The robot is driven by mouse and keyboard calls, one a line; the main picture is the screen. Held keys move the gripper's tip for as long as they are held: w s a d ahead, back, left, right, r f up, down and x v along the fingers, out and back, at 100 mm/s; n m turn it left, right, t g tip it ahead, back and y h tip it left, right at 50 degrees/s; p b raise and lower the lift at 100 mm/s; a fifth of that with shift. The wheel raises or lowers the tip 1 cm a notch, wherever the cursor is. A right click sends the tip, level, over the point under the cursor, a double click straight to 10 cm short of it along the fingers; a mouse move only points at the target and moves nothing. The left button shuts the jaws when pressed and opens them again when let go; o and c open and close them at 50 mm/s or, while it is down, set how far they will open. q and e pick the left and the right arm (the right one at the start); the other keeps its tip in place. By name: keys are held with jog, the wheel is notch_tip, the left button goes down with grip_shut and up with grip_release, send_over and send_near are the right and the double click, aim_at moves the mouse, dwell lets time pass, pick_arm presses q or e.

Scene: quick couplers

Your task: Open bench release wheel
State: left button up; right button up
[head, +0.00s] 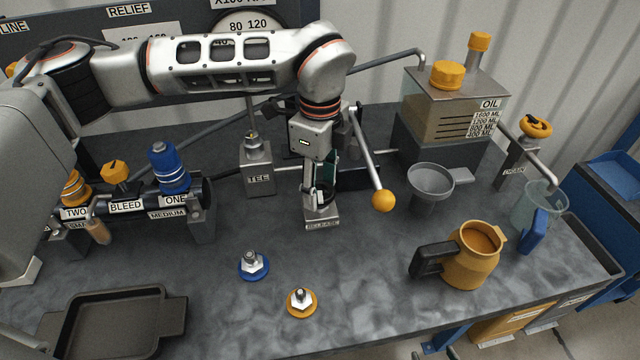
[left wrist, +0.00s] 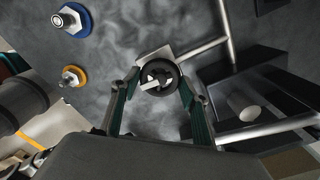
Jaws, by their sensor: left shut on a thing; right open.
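The release wheel (left wrist: 158,77) is a small dark round handwheel with light spokes, seen from above in the left wrist view. It sits on a grey metal post (head: 322,212) with a RELEASE label at its foot, near the middle of the bench. My left gripper (head: 321,190) points down over this post. In the left wrist view its green-lined fingers (left wrist: 156,88) stand on both sides of the wheel and are shut on it. In the head view the fingers mostly hide the wheel. My right gripper is in neither view.
A lever with a yellow ball (head: 384,201) stands just right of my left gripper, with a grey funnel (head: 430,182) beyond it. Blue (head: 253,265) and orange (head: 301,302) couplers stand in front. An orange jug (head: 472,258) stands at right, a dark tray (head: 115,325) at front left.

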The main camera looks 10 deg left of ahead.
aim_at(320, 191)
pick_arm(q)
jog(key=shift+n, duration=0.6)
jog(key=o, duration=1.1)
notch_tip(320, 191, up, 12)
